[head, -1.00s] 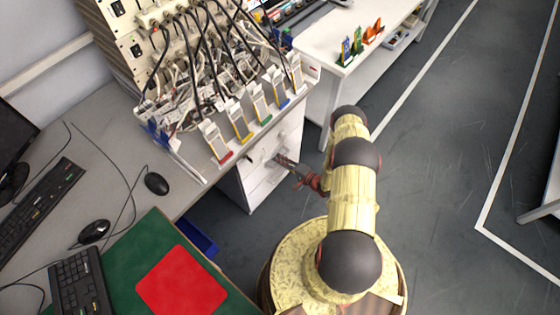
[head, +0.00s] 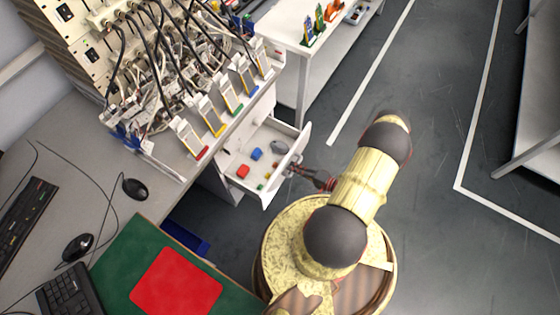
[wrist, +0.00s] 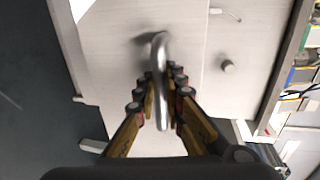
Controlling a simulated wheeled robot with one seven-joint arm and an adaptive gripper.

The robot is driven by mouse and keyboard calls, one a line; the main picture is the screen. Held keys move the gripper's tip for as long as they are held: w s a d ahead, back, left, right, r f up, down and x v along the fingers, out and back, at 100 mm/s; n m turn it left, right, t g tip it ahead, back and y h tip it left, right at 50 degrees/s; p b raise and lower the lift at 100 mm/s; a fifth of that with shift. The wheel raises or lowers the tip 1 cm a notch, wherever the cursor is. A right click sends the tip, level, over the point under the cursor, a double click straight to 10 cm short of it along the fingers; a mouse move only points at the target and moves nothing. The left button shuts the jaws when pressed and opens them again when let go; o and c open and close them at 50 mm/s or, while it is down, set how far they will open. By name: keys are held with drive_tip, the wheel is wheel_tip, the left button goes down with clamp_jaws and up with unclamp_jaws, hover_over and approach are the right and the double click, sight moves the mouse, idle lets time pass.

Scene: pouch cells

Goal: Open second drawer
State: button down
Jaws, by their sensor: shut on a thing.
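A white drawer (head: 252,168) under the bench is pulled well out of its cabinet in the head view. Red and blue pieces and a grey item lie inside it. My gripper (head: 297,170) is at the drawer's front. In the wrist view my gripper (wrist: 161,85) is shut around a curved metal handle (wrist: 159,60) on a pale drawer front (wrist: 110,50). A round knob (wrist: 226,66) shows on the panel to the right of the handle. In the head view the handle is too small to make out.
The bench above carries cables and several slotted holders (head: 211,116). A green mat with a red sheet (head: 177,284) lies on the desk at lower left. A blue bin (head: 185,237) is below the desk edge. Grey floor (head: 420,130) is open to the right.

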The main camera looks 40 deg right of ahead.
drive_tip(key=f+b+v, duration=0.1)
drive_tip(key=f+v, duration=0.1)
drive_tip(key=v, duration=1)
drive_tip(key=shift+s+f, duration=0.2)
drive_tip(key=shift+f, duration=0.1)
drive_tip(key=c, duration=2)
unclamp_jaws()
drive_tip(key=shift+o, duration=0.5)
drive_tip(key=shift+d, duration=0.1)
drive_tip(key=v, duration=1.2)
